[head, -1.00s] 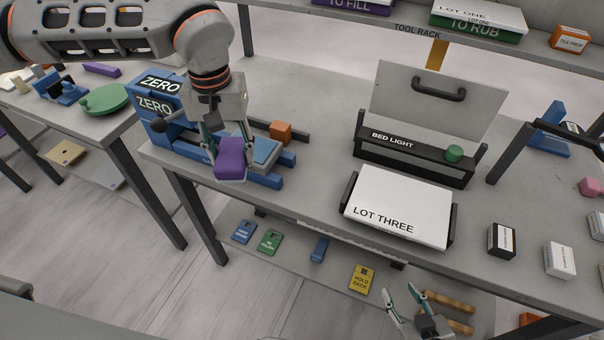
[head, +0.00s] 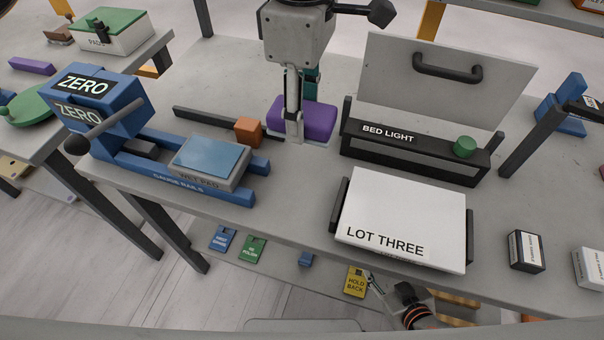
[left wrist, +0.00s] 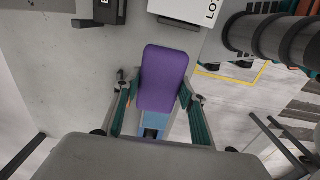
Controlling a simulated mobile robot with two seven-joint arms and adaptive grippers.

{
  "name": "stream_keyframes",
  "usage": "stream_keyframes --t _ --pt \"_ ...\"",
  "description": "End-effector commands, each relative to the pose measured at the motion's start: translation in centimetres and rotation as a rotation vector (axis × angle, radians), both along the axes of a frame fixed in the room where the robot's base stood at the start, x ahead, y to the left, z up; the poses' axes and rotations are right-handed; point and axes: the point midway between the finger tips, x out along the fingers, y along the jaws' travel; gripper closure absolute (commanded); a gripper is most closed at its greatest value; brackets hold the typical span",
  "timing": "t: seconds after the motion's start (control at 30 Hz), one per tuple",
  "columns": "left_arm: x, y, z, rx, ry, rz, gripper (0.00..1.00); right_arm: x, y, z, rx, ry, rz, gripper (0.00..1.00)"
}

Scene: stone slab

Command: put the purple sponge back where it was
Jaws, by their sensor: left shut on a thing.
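The purple sponge (head: 309,121) is a rounded block between the fingers of my left gripper (head: 293,125), just left of the bed light box. It also shows in the left wrist view (left wrist: 163,78), between both fingers. A pale flat patch shows under it; I cannot tell whether the sponge touches it. The wet pad (head: 212,158), a blue-topped grey block, sits on the blue gauge rails (head: 150,172), left of the sponge. My right gripper (head: 376,285) is partly visible below the table's front edge; its fingers are unclear.
The bed light box (head: 395,146) with its upright panel stands right of the sponge. The white lot three board (head: 402,220) lies in front of it. An orange block (head: 248,130) and dark bar (head: 195,121) lie left. Bare table lies between the wet pad and the board.

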Motion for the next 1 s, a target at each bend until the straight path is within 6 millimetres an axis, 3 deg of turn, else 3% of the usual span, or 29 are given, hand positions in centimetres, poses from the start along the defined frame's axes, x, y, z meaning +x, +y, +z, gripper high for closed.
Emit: stream_keyframes --t 0.1,0.4,0.77,1.0 --pt "-0.1 0.1 -3.3 0.001 0.008 -0.001 0.79 -0.1 0.0 -0.2 -0.002 0.001 0.001 0.6" --pt "0.0 0.1 -10.2 0.0 0.005 -0.002 0.79 0.1 0.0 -0.3 -0.005 -0.002 0.003 0.6" --pt "0.0 0.1 -13.2 0.0 0.002 -0.001 0.79 0.4 -0.1 -0.2 -0.006 -0.007 0.001 0.6" --pt "0.0 0.1 -16.5 0.0 0.003 -0.002 0.79 0.4 -0.1 -0.3 -0.007 -0.006 0.002 0.6"
